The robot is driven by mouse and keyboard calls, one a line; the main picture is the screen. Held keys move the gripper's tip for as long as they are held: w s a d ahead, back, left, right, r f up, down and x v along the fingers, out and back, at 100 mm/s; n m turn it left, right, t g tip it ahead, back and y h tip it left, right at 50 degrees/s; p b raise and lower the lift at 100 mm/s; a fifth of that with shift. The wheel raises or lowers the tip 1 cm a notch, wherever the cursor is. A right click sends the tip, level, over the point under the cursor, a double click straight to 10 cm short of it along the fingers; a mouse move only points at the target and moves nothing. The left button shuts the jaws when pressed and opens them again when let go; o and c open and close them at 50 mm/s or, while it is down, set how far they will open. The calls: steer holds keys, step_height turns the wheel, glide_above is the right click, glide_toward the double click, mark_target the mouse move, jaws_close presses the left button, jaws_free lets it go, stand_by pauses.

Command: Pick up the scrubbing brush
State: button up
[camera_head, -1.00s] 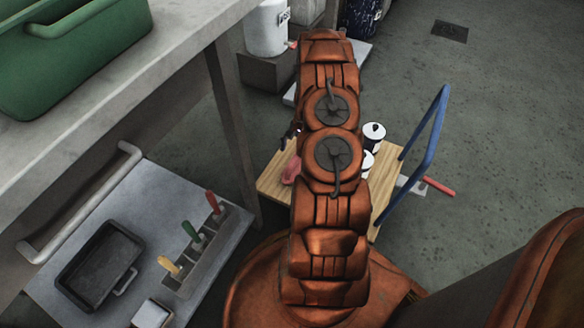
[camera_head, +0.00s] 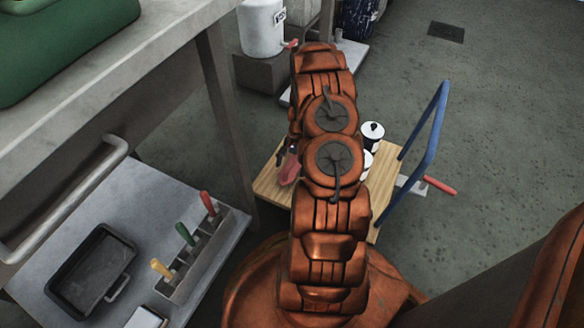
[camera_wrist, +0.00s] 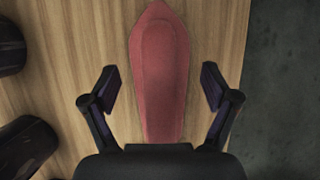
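The scrubbing brush appears to be the pink-red, pointed piece (camera_wrist: 160,75) lying on the wooden deck (camera_wrist: 75,40) in the wrist view. Its tip points to the top of that picture, and its lower end is cut off by my gripper's body. My gripper (camera_wrist: 159,86) is open, with one finger on each side of the brush and a gap on both sides. In the head view the brush (camera_head: 290,170) shows at the left of my arm, partly covered by it. The gripper is mostly hidden there.
The deck belongs to a low trolley with a blue handle (camera_head: 425,145). At left are a metal side table with a black tray (camera_head: 92,270) and coloured-handled tools (camera_head: 185,233), below a workbench with a green bin (camera_head: 60,40).

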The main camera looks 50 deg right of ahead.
steer(key=c, duration=1.1)
steer(key=shift+r, duration=0.1)
step_height(320, 180, up, 10)
steer(key=p, duration=0.3)
steer(key=shift+p, duration=0.3)
